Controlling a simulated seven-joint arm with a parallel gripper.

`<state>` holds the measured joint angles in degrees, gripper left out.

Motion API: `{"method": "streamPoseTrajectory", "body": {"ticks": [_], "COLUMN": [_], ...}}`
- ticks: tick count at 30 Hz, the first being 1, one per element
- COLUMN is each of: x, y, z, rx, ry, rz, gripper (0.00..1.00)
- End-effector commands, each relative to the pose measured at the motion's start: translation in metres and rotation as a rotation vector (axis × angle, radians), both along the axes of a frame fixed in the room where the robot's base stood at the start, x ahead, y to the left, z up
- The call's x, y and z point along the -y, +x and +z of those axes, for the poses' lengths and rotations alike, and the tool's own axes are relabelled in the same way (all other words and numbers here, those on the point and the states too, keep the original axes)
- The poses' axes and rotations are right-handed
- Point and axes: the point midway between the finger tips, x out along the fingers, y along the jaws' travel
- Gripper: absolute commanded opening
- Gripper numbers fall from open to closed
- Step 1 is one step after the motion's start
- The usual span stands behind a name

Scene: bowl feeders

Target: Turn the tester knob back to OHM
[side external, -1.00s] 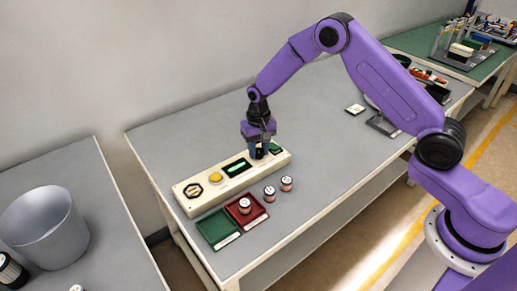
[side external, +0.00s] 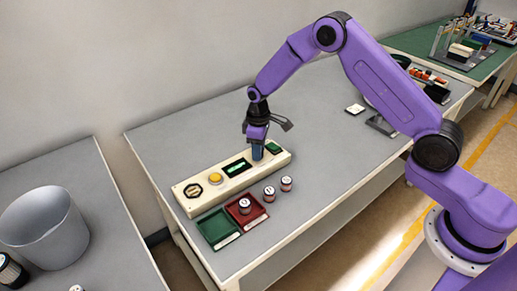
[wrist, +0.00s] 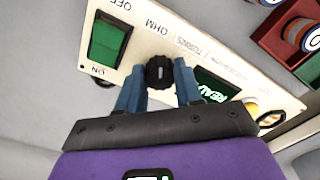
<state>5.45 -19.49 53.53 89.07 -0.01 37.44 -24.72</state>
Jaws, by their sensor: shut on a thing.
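The tester (side external: 200,207) is a long cream box on the grey bench. Its black knob (wrist: 159,73) shows in the wrist view, with a pale mark on its top and the OHM label on the panel nearby. I cannot tell for sure which label the mark points at. My gripper (side external: 257,153) is upright over the tester, between the green switch and the display. In the wrist view, my gripper's blue fingers (wrist: 158,82) are on both sides of the knob, shut on it. In the side view the fingers hide the knob.
The tester also carries a green ON/OFF switch (wrist: 108,42), a lit green display (side external: 237,168) and a yellow button (side external: 216,179). A green tray (side external: 218,243) and a red tray (side external: 262,217) holding a small cylinder lie in front, with two loose cylinders (side external: 286,184) beside them.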

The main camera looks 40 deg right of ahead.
Motion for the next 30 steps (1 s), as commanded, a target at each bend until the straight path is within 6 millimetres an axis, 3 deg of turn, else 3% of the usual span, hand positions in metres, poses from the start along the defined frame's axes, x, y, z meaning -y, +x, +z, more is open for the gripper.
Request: {"method": "streamPoseTrajectory", "body": {"ticks": [12,30], "x": [-0.0006,-0.0008], "y": [0.0007,0.0007], "z": [-0.0003,-0.0002], "rx": [0.003,0.003], "ry": [0.001,0.0], "rz": [0.22,0.265], "gripper": [0.05,0.05]}}
